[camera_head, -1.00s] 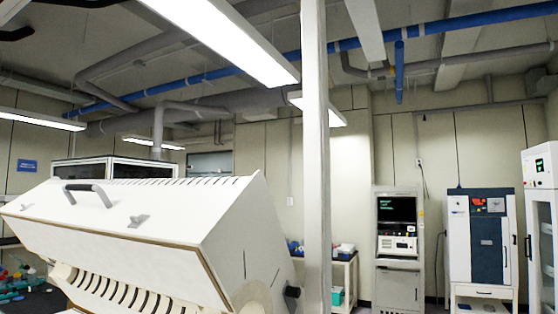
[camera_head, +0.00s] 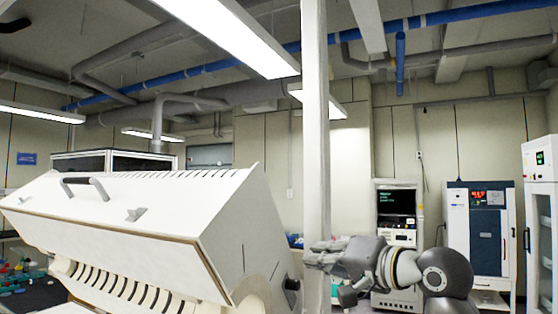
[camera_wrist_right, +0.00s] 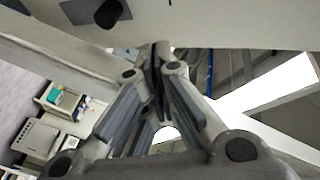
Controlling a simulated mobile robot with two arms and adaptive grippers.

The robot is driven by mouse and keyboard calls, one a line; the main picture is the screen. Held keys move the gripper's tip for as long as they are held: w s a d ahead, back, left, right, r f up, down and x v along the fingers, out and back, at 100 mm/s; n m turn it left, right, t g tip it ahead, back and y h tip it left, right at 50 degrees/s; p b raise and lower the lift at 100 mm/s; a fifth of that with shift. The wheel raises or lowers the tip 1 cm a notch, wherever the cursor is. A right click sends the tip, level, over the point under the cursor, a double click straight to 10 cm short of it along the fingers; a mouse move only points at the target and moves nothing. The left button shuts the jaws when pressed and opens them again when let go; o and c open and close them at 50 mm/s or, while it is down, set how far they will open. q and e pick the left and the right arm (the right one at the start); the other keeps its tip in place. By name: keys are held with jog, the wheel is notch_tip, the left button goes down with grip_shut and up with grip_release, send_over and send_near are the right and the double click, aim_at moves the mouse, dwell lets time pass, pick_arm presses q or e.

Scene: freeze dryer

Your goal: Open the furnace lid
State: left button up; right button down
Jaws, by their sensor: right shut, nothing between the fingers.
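The furnace (camera_head: 75,275) is a large white machine at the left of the head view. Its white lid (camera_head: 130,215), with a grey handle (camera_head: 85,187), is tilted up, and a gap with a slotted, rounded inner part shows under its front edge. A dark knob (camera_head: 291,284) sits on the furnace's right side; a dark knob also shows at the top of the right wrist view (camera_wrist_right: 108,12). My right gripper (camera_head: 312,252) is shut and empty, right of the furnace and apart from the lid; its fingertips meet in the wrist view (camera_wrist_right: 160,50). My left gripper is not in view.
A white post (camera_head: 315,130) stands right of the furnace, close to my right gripper in the picture. Behind are a grey instrument cabinet (camera_head: 397,215), a white and dark blue unit (camera_head: 478,235) and a tall white cabinet (camera_head: 540,210) at the right.

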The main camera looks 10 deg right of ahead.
jog(key=s+r+y, duration=0.2)
jog(key=s+r, duration=0.1)
jog(key=r, duration=0.6)
jog(key=s+r+y, duration=0.2)
jog(key=s+r, duration=0.2)
jog(key=r, duration=0.5)
jog(key=r+p+x, duration=0.1)
jog(key=p+x, duration=0.5)
jog(key=x, duration=0.4)
jog(key=s+f+p, duration=0.1)
jog(key=s+a+f+p, duration=0.1)
jog(key=shift+s+a+f+n+t, duration=0.2)
jog(key=shift+s+f+n+t, duration=0.1)
jog(key=shift+f+t, duration=0.1)
